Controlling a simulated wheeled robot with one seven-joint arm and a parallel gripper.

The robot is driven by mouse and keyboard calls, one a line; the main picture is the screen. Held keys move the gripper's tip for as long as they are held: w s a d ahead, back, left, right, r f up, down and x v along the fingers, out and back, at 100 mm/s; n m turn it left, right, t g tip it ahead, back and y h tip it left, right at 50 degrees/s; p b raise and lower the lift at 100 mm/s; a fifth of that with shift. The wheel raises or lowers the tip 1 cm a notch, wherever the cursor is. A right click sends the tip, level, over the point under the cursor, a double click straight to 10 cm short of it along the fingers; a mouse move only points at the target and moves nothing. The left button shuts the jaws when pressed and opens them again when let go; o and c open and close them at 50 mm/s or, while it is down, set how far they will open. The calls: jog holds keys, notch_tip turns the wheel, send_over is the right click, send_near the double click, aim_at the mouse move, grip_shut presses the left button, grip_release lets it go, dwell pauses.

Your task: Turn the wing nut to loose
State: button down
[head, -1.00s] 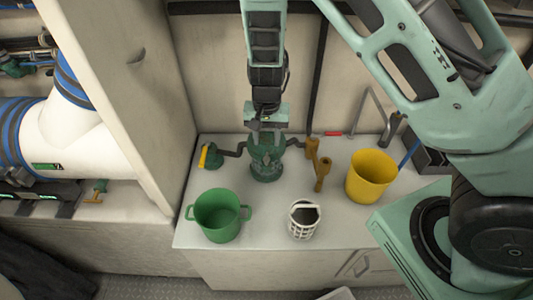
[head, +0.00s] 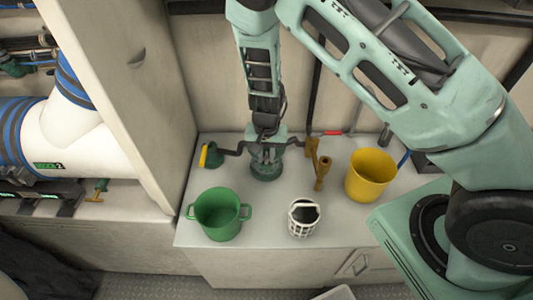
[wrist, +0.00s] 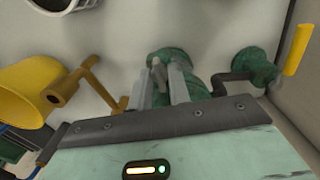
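The green strainer body (head: 266,168) stands on the white bench, with dark pipes running to either side. It also shows in the wrist view (wrist: 200,88), below my fingers. A small grey piece that looks like the wing nut (wrist: 158,72) is at its top, between my fingertips. My gripper (wrist: 160,84) points down over the strainer with its two pale fingers apart, one on each side of the grey piece. I cannot tell whether either finger touches it. In the head view my gripper (head: 268,137) hides the nut and the strainer's top.
A green pot (head: 219,214), a white basket (head: 303,218) and a yellow bucket (head: 371,175) stand around the strainer. A yellow-handled green valve (head: 211,155) is to the left, a brass-coloured lever fitting (head: 321,168) to the right. The bench front is partly clear.

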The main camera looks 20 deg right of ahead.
aim_at(266, 156)
jog(key=shift+m, duration=0.7)
jog(key=c, duration=1.3)
grip_release()
notch_tip(266, 156, up, 18)
jog(key=shift+f+b, duration=0.25)
jog(key=shift+b, duration=0.15)
jog(key=s+a+r+n, duration=0.2)
jog(key=s+n, duration=0.2)
jog(key=s, duration=0.4)
jog(key=s+a+r+n, duration=0.2)
jog(key=s+n, duration=0.3)
jog(key=s, duration=0.4)
jog(key=s+a+r+n+b, duration=0.1)
jog(key=s+r+n, duration=0.3)
jog(key=s, duration=0.5)
jog(key=shift+a+n+y, duration=0.3)
jog(key=shift+a+n, duration=0.4)
jog(key=shift+a, duration=0.2)
